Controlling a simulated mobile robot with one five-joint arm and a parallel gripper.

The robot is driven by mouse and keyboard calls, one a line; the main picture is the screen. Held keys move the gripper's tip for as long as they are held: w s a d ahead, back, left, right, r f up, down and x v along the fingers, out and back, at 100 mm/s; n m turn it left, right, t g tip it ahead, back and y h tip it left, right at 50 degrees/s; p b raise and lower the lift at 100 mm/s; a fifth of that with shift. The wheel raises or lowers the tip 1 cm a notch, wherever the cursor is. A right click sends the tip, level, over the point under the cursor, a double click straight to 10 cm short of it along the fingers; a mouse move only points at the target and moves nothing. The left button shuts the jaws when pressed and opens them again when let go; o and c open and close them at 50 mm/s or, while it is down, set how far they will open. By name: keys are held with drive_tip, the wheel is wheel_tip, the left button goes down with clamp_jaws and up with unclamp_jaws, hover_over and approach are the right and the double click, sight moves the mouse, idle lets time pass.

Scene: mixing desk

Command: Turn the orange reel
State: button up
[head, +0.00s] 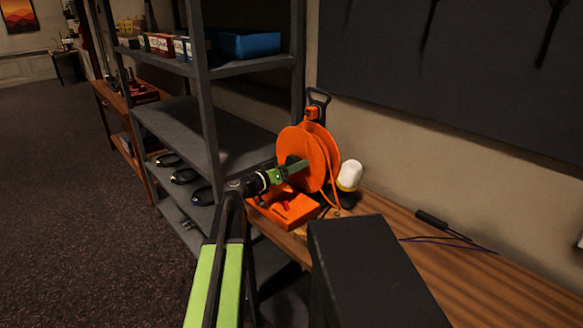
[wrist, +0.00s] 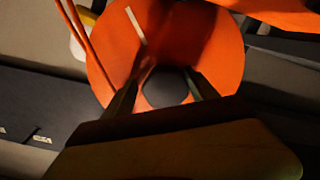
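The orange reel (head: 322,150) stands on the wooden desk, with an orange base (head: 290,208) and a black carrying handle (head: 318,97) above. An orange cable hangs down its right side. My gripper (head: 301,164) reaches to the reel's face from the left. In the wrist view the orange disc (wrist: 105,65) fills the middle. A dark round hub (wrist: 167,90) shows between the two fingers of my gripper (wrist: 163,76). The fingers are apart; contact with the hub cannot be made out. A pale strip (wrist: 136,25) lies on the disc at upper left.
A grey metal shelf (head: 201,90) with a blue bin (head: 248,43) stands left of the reel. A white and yellow container (head: 350,176) stands close to its right. A black-handled tool (head: 440,222) lies farther right on the desk (head: 480,275).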

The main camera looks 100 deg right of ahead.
drive_tip(key=shift+w+d+f, duration=0.1)
drive_tip(key=shift+w+d, duration=0.05)
drive_tip(key=v, duration=1.7)
drive_tip(key=shift+w+a, duration=0.2)
